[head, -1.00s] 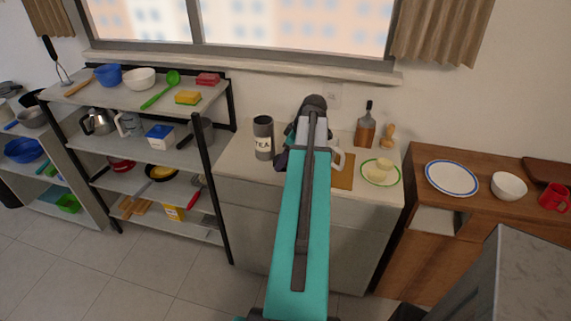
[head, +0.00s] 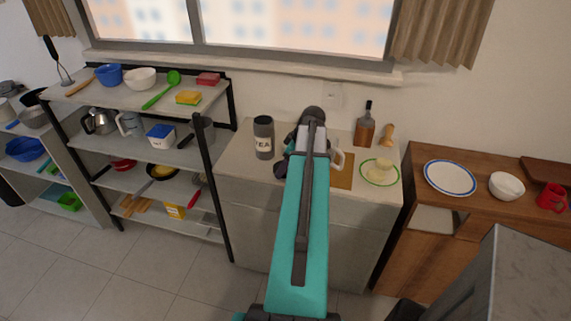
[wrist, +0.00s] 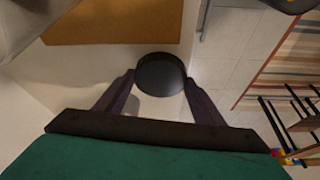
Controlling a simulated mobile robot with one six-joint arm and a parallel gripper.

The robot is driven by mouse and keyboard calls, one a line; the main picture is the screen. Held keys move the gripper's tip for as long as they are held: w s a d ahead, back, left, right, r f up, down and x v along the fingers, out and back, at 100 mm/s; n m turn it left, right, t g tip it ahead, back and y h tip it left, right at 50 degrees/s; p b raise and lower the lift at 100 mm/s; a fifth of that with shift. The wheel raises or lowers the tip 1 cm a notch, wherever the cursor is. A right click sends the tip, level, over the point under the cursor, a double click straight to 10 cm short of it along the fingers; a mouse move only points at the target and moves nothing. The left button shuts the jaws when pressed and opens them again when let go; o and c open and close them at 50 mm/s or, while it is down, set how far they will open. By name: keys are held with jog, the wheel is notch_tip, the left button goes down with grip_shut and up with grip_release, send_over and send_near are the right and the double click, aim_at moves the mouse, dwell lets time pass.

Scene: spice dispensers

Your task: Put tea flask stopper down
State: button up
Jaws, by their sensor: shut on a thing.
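The tea flask (head: 264,142) stands upright on the white counter (head: 240,160), left of my arm, its TEA label facing me in the head view. The dark round stopper (wrist: 160,72) is between the fingers of my gripper (wrist: 159,84) in the wrist view, and the gripper is shut on it. The stopper is over or near the counter's edge; its height above the top cannot be told.
A brown board (head: 343,172) lies right of my arm, with a green-rimmed plate (head: 380,182) beyond it. A bottle (head: 364,127) and a wooden tool (head: 387,136) stand near the wall. A shelf rack (head: 205,150) is left of the counter.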

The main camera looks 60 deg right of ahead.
jog(key=shift+f, duration=0.15)
jog(key=o, duration=1)
jog(key=shift+r, duration=0.25)
jog(key=shift+b+v, duration=1.35)
jog(key=shift+v, duration=4.6)
